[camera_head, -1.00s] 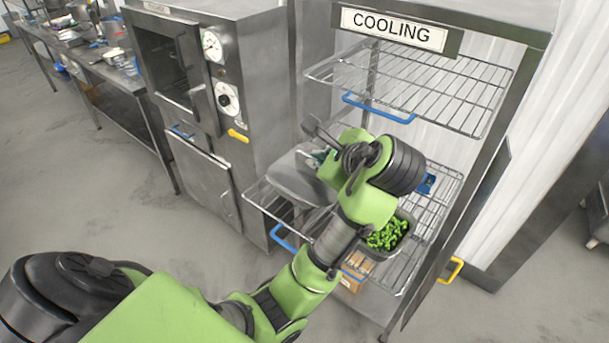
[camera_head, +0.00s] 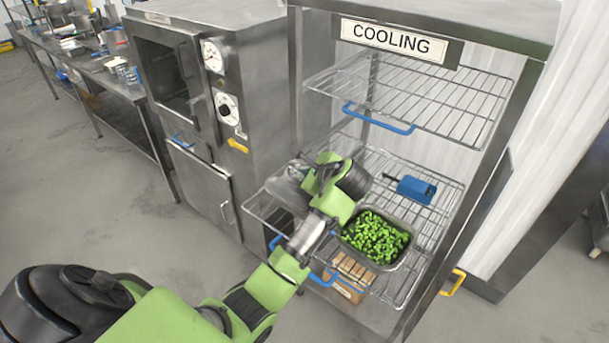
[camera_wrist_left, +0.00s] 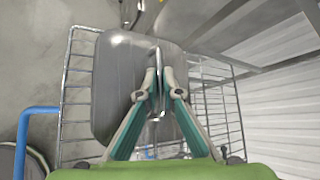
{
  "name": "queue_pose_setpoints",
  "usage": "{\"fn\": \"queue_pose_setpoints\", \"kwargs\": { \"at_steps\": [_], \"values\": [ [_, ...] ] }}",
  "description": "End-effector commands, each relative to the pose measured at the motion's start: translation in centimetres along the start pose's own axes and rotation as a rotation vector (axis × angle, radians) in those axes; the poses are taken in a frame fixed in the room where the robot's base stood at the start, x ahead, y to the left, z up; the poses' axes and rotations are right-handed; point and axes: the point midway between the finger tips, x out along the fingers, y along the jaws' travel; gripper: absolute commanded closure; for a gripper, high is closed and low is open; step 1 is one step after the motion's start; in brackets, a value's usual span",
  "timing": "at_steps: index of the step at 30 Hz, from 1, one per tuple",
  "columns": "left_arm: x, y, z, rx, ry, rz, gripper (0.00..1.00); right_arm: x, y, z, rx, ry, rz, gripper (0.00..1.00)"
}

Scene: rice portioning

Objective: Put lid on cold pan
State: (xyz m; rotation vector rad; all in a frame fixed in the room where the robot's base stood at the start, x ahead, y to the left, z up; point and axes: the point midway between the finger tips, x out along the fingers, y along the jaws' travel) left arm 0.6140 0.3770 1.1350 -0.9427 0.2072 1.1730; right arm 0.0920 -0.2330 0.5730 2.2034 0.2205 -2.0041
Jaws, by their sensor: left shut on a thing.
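The cold pan (camera_head: 404,262) is a metal pan full of chopped green vegetables. It stands uncovered on the middle wire rack of the cooling cabinet. The grey metal lid (camera_head: 288,184) is left of the pan, over the rack's left side, partly hidden by my left arm. My left gripper (camera_head: 308,172) is at the lid. In the left wrist view the fingers (camera_wrist_left: 157,88) are shut on the lid's upright handle, with the lid (camera_wrist_left: 118,85) showing mostly left of them. I cannot tell whether the lid touches the rack. My right gripper is not in view.
A blue device (camera_head: 416,189) lies on the rack behind the pan. An upper wire rack (camera_head: 440,95) with a blue handle hangs above. A cardboard box (camera_head: 340,285) sits below. A steel oven-like cabinet (camera_head: 265,110) stands to the left.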

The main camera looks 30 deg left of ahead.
Motion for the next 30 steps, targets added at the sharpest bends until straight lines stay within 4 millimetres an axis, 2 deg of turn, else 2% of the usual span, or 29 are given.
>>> {"fn": "queue_pose_setpoints", "kwargs": {
  "at_steps": [3, 12, 14, 15, 26, 30],
  "values": [
    [0.3, 0.2, -0.3, -0.002, -0.001, -0.002, 1.00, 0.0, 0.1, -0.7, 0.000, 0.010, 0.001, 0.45],
    [0.4, 0.3, -0.4, -0.002, -0.001, -0.003, 1.00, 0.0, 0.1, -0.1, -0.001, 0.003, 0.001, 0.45],
    [0.4, 0.3, -0.5, -0.002, 0.000, -0.002, 0.81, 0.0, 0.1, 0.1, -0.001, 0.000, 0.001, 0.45],
    [0.4, 0.3, -0.5, -0.002, 0.000, -0.002, 0.77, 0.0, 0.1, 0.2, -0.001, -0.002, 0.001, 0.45],
    [0.2, 0.2, -0.3, -0.002, 0.000, -0.002, 0.77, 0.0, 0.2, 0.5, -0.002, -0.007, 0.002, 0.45],
    [-1.2, 0.2, -0.5, -0.004, 0.002, -0.005, 0.77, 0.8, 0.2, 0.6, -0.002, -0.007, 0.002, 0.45]
  ]
}}
